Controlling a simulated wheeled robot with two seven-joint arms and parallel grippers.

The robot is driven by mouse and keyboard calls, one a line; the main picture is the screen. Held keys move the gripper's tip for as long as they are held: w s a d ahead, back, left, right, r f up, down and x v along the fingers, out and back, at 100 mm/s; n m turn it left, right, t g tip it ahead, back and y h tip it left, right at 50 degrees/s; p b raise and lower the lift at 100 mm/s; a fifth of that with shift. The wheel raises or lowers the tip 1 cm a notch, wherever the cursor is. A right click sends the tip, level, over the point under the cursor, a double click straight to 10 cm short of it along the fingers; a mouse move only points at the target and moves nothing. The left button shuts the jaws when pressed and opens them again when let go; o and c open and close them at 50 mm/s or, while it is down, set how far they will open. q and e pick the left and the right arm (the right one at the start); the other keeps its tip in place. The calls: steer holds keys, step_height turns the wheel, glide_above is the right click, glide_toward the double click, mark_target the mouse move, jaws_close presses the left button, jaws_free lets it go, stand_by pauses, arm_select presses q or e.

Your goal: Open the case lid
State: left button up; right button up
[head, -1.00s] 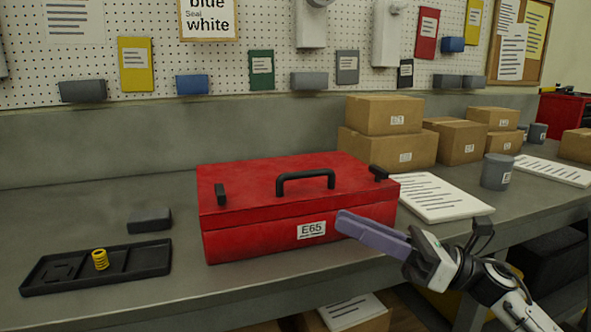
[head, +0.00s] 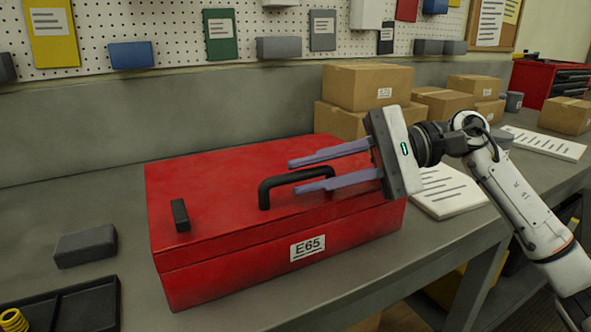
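The red case (head: 230,262) stands on the grey workbench with its lid (head: 225,165) down. A label reading E65 is on its front. A black handle (head: 285,182) arches over the lid and a black latch (head: 180,215) sits near the lid's left front. The right latch is hidden behind my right gripper. My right gripper (head: 308,175) is over the lid from the right, its two purple fingers spread apart and pointing left. The fingers appear to lie one behind and one in front of the handle's level; I cannot tell whether they touch it. My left gripper is not in view.
A black tray (head: 75,308) with a yellow spring (head: 14,320) and a grey block (head: 86,246) lie left of the case. Cardboard boxes (head: 367,87) and papers (head: 450,190) are behind and right. The bench's front edge is close to the case.

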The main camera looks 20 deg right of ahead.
steer(key=shift+x, duration=0.95)
steer(key=shift+w+a+f, duration=0.1)
steer(key=shift+a, duration=0.15)
jaws_close()
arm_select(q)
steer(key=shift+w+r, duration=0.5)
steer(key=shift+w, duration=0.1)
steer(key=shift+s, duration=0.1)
